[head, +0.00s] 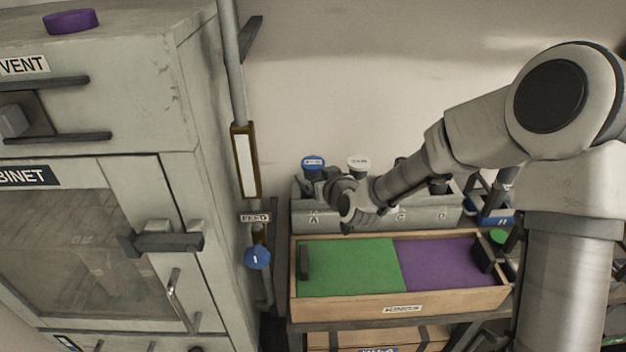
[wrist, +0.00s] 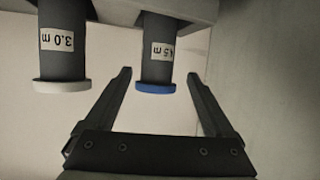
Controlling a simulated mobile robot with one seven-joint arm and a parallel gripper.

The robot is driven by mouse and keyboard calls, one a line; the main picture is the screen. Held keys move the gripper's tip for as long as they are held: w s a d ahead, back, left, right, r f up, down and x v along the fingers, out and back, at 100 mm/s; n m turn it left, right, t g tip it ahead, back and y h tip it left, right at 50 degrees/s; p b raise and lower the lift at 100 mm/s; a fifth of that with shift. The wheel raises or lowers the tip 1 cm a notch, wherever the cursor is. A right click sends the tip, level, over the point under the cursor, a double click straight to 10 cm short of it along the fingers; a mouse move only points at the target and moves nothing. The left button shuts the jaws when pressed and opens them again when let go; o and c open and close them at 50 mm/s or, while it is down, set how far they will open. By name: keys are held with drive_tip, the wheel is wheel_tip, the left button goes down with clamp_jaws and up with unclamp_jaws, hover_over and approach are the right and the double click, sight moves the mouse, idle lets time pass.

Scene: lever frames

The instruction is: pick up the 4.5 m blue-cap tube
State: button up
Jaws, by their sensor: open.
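The 4.5 m tube has a blue cap (head: 313,162) and stands in the grey rack (head: 432,216) at the slot by label A. In the wrist view this blue-cap tube (wrist: 157,62) appears upside down, its label partly cut to ".5 m". My gripper (wrist: 160,76) is open, its two fingers on either side of the tube in that view, not visibly touching it. How far the fingers reach along its depth I cannot tell. In the head view my gripper (head: 325,187) is at the rack's left end, and its fingers are hard to make out.
A white-cap tube (head: 359,163) labelled 3.0 m stands just right of the blue one; it also shows in the wrist view (wrist: 62,60). A wooden tray (head: 400,306) with green and purple halves lies in front. A grey cabinet (head: 190,200) and a vertical pipe (head: 232,70) stand left.

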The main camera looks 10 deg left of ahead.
drive_tip(key=shift+d+x, duration=0.2)
drive_tip(key=shift+x, duration=2)
drive_tip(key=shift+w, duration=0.1)
clamp_jaws()
